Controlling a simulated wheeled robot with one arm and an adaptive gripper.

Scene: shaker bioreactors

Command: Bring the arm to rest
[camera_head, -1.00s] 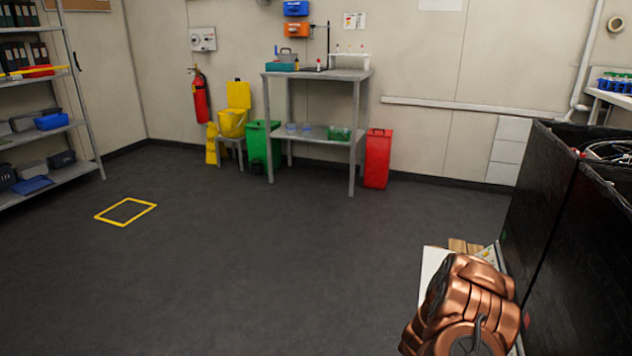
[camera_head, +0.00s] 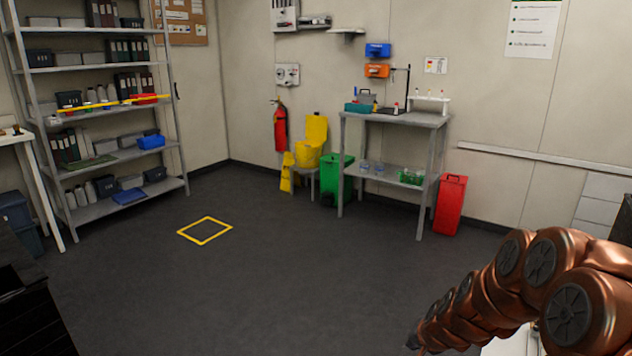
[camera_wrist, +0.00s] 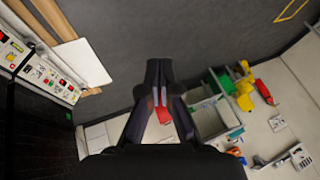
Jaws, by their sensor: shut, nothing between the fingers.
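My gripper (camera_wrist: 158,68) shows in the wrist view with its two dark fingers together and nothing held. It hangs over open floor, pointing away from the wrist. In the head view my copper-coloured arm reaches in from the right edge and slopes down to the lower middle right; the gripper itself cannot be made out there.
A grey bench (camera_head: 392,118), a green bin (camera_head: 335,182) and a red bin (camera_head: 450,205) stand by the back wall. A shelf rack (camera_head: 100,157) is at left. A panel with buttons (camera_wrist: 40,68) and a white board (camera_wrist: 82,63) lie left in the wrist view. The middle floor is clear.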

